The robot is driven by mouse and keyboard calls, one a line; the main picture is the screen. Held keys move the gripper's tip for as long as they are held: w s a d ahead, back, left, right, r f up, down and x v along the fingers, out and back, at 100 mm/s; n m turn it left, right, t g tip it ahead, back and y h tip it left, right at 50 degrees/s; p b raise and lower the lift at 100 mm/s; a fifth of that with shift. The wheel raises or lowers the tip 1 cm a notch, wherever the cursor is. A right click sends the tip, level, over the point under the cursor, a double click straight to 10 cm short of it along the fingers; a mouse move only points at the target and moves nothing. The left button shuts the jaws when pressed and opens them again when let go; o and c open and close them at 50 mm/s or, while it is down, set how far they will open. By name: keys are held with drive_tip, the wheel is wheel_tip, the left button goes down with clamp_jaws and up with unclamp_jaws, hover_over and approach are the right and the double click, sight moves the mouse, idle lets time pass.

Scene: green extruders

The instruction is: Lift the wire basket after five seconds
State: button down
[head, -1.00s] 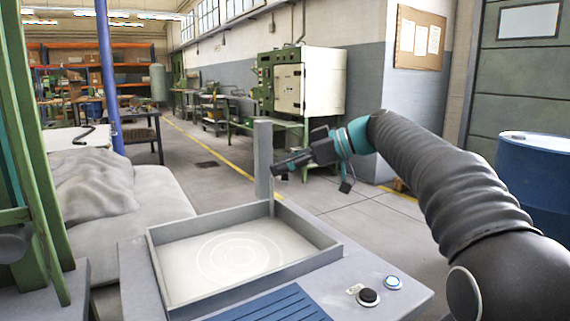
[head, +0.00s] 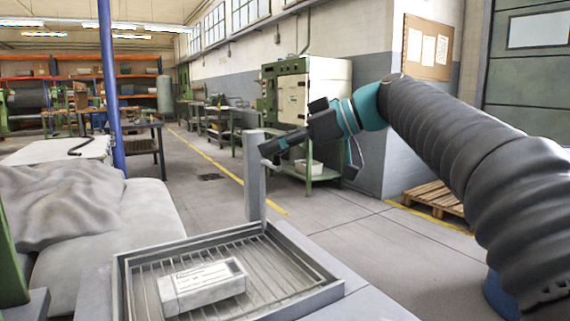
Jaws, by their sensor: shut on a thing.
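The wire basket (head: 278,266) shows as a rack of thin parallel wires inside a shallow grey tray (head: 330,292). A pale grey box (head: 203,286) with print on its top lies on the wires. An upright grey post (head: 255,180) rises at the tray's back right corner; I cannot tell whether it is joined to the basket. My gripper (head: 270,152) is at the post's upper part, well above the tray, and is shut on it. Its fingertips are small and dark, so the exact contact is unclear.
A grey covered heap (head: 70,215) stands to the left, with a blue pole (head: 109,90) behind it. A green and white machine (head: 305,95) stands beyond the gripper. A wooden pallet (head: 435,197) lies at the right. The floor beyond the tray is open.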

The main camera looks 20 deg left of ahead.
wheel_tip(320, 180, up, 3)
drive_tip(key=shift+w+f+p, duration=0.1)
drive_tip(key=shift+f+p, duration=0.1)
drive_tip(key=shift+p, duration=0.35)
drive_tip(key=shift+r+p, duration=0.3)
drive_tip(key=shift+r, duration=0.35)
drive_tip(key=c, duration=0.7)
unclamp_jaws()
drive_tip(key=shift+f, duration=0.1)
drive_tip(key=shift+d, duration=0.15)
drive_tip(key=v, duration=1.1)
drive_tip(key=shift+d, duration=0.35)
